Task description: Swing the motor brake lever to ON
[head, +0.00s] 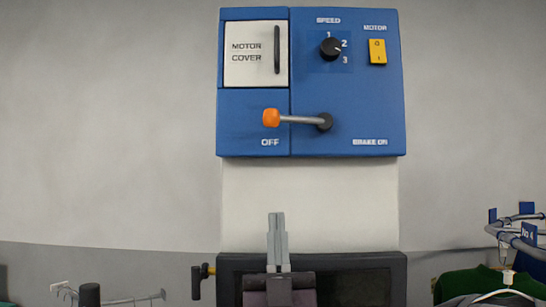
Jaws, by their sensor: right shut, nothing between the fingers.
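The motor brake lever (300,119) is on the lower part of the blue wall panel (350,90). Its grey rod runs left, almost level, from a black pivot (325,122) to an orange knob (271,117). The knob sits above the OFF label (270,142); the BRAKE ON label (370,142) is at the lower right. My right gripper (277,216) is shut and empty, with its grey fingers pointing up. In the picture it is below the panel and under the knob, apart from both. My left gripper is not in view.
The panel also carries a white motor cover (254,65) with a dark handle, a black speed knob (331,48) and a yellow motor switch (377,52). A dark box (390,275) is behind my gripper. A rail with hanging green clothes (465,285) is at the lower right.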

